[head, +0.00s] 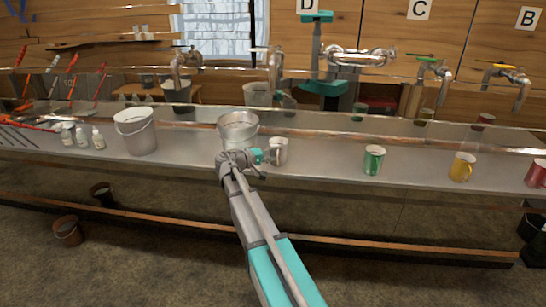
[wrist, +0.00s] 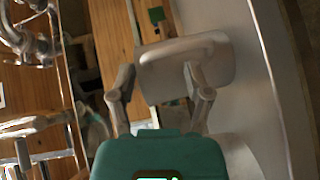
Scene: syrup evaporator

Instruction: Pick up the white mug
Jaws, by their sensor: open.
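The white mug (head: 279,150) stands upright on the metal counter in the head view, just right of my gripper (head: 262,158). In the wrist view the mug (wrist: 170,75) looks grey-white and lies on its side in the tilted picture. My gripper (wrist: 160,85) is open, with one finger on each side of part of the mug. The right finger overlaps the mug in the picture, and the mug reaches out past it. I cannot tell whether either finger touches it. The mug's handle is not clear to see.
A metal pail (head: 238,133) stands close behind my gripper, and a white bucket (head: 135,133) farther left. A green mug (head: 373,160), a yellow mug (head: 462,167) and a red mug (head: 537,174) stand to the right. The counter (head: 325,167) is clear between the white and green mugs.

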